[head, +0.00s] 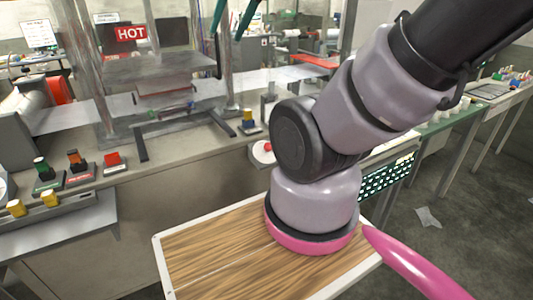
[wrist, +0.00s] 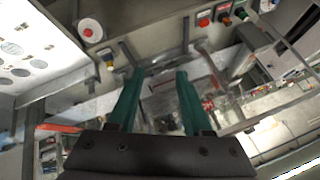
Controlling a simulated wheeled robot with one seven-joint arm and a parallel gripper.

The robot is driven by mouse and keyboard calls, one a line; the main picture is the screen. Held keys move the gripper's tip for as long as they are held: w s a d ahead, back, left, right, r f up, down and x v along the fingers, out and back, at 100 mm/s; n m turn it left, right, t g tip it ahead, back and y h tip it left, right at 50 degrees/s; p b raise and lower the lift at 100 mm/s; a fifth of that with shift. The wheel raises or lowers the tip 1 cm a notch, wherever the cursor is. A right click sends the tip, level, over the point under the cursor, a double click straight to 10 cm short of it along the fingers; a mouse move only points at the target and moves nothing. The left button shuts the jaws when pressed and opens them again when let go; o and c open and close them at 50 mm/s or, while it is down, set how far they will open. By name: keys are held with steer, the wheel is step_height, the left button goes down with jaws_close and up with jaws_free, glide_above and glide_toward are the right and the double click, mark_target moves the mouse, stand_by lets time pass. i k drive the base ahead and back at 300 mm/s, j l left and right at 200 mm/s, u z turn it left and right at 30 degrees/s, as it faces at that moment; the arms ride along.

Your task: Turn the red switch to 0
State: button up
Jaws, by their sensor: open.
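The red switch (head: 113,160) is a red block on a dark base with a small label, at the right end of a row on the counter at left in the head view. It also shows near the top right of the wrist view (wrist: 203,20). Its label and setting are too small to read. My gripper (head: 225,37) shows as two teal fingers at the top of the head view, apart from the switch and to its right. In the wrist view the fingers (wrist: 160,72) are spread with nothing between them.
An orange switch (head: 75,159) and a green switch (head: 41,168) stand left of the red one. A yellow switch (head: 248,118) and a round red button (head: 266,148) are to the right.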

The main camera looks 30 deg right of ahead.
mark_target(268, 148)
steer(key=l, duration=1.45)
steer(key=k, duration=0.05)
